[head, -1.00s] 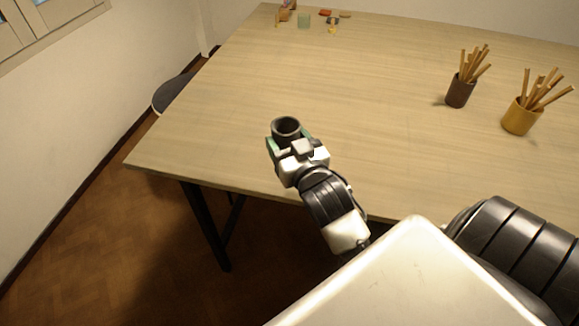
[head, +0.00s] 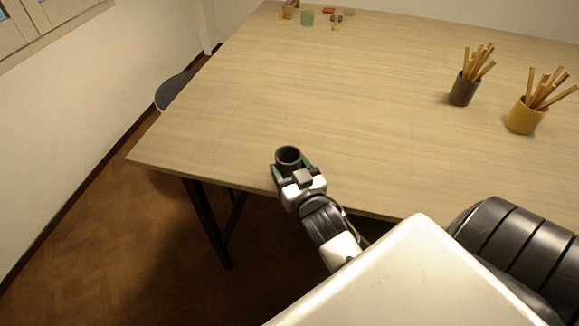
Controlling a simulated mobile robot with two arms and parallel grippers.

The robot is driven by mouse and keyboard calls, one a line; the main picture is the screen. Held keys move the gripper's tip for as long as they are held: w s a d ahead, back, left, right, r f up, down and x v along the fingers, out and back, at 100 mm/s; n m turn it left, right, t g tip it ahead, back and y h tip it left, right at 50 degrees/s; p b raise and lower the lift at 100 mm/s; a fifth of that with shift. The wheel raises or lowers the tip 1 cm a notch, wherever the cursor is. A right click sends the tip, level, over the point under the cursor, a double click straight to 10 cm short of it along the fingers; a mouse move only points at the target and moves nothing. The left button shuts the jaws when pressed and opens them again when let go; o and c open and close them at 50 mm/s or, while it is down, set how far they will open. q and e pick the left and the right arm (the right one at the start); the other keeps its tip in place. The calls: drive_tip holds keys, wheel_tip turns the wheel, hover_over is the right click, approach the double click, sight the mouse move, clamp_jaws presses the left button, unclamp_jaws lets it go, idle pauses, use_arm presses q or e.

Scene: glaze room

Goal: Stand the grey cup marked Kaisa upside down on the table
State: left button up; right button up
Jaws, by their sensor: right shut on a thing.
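The grey cup (head: 288,155) is in my right gripper (head: 289,168), near the front edge of the table (head: 330,110). The cup is upright or close to it, with its dark open mouth facing up toward the camera. The gripper is shut around the cup's sides, and its jaws and wrist hide much of the wall. No name mark is readable on it. I cannot tell whether the cup's base touches the table. My left gripper is not in view.
A dark brown cup (head: 462,92) and a yellow cup (head: 523,118), both holding several sticks, stand at the right. A green block (head: 307,18) and other small items lie at the far left end. The middle of the table is clear. A dark stool (head: 174,90) stands beyond the left edge.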

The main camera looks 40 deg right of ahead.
drive_tip(key=o, duration=0.9)
drive_tip(key=shift+c, duration=0.2)
drive_tip(key=shift+r, duration=0.15)
drive_tip(key=shift+s+a, duration=0.1)
drive_tip(key=shift+s, duration=0.25)
drive_tip(key=s+a+b, duration=0.2)
drive_tip(key=s, duration=0.9)
